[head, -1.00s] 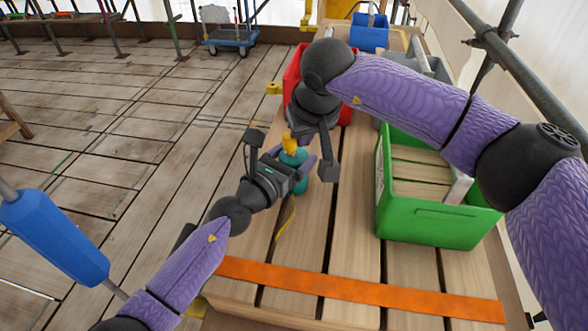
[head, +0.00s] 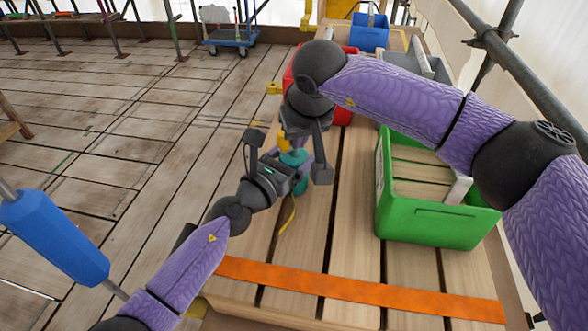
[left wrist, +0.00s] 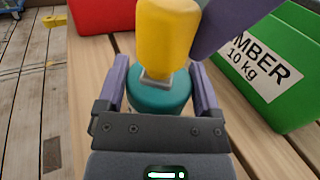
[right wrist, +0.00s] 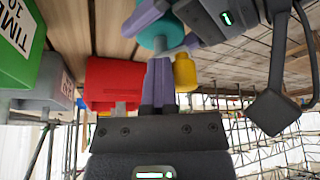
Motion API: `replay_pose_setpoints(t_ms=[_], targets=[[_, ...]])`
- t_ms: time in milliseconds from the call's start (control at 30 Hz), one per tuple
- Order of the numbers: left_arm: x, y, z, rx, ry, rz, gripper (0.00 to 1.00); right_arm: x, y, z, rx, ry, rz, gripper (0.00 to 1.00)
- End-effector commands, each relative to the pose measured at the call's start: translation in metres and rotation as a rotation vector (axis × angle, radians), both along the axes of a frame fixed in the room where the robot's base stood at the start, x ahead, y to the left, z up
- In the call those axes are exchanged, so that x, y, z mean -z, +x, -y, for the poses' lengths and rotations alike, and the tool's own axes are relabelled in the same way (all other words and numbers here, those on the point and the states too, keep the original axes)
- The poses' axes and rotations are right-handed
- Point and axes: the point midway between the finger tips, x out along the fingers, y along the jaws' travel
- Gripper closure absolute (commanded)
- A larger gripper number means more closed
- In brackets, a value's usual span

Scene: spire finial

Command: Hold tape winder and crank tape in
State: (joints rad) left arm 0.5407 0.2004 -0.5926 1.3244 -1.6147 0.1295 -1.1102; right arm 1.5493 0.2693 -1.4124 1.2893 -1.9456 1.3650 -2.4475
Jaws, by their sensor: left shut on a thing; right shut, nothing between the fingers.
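The tape winder is a teal drum (head: 293,158) with a yellow crank knob (left wrist: 168,38) on top. My left gripper (left wrist: 160,92) is shut on the drum, with one finger on each side. A strip of yellow tape (head: 288,217) hangs below the drum in the head view. My right gripper (right wrist: 158,72) is shut and empty. Its purple fingers are right beside the yellow knob (right wrist: 185,72) in the right wrist view; I cannot tell whether they touch it. In the head view my right wrist partly hides the knob.
A green crate (head: 436,226) stands on the slatted wooden bench to the right, with an orange strap (head: 350,288) across the front. A red bin (right wrist: 112,82) and grey bin (right wrist: 48,85) are farther back. Bench slats between winder and green crate are clear.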

Motion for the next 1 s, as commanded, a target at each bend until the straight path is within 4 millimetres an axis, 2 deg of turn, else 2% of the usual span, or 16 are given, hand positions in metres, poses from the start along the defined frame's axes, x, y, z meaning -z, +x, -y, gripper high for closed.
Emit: replay_pose_setpoints(t_ms=[167, 767, 1000], targets=[[0.001, 0.0, 0.0, 0.0, 0.001, -0.001, 0.84, -0.002, -0.003, 0.003, -0.003, 0.002, -0.001, 1.0], [0.001, 0.0, 0.0, 0.0, 0.001, -0.001, 0.84, -0.066, -0.002, 0.003, -0.001, 0.001, 0.002, 1.0], [0.001, 0.0, 0.0, 0.0, 0.001, -0.001, 0.84, -0.07, -0.003, 0.003, -0.001, 0.0, -0.001, 1.0]])
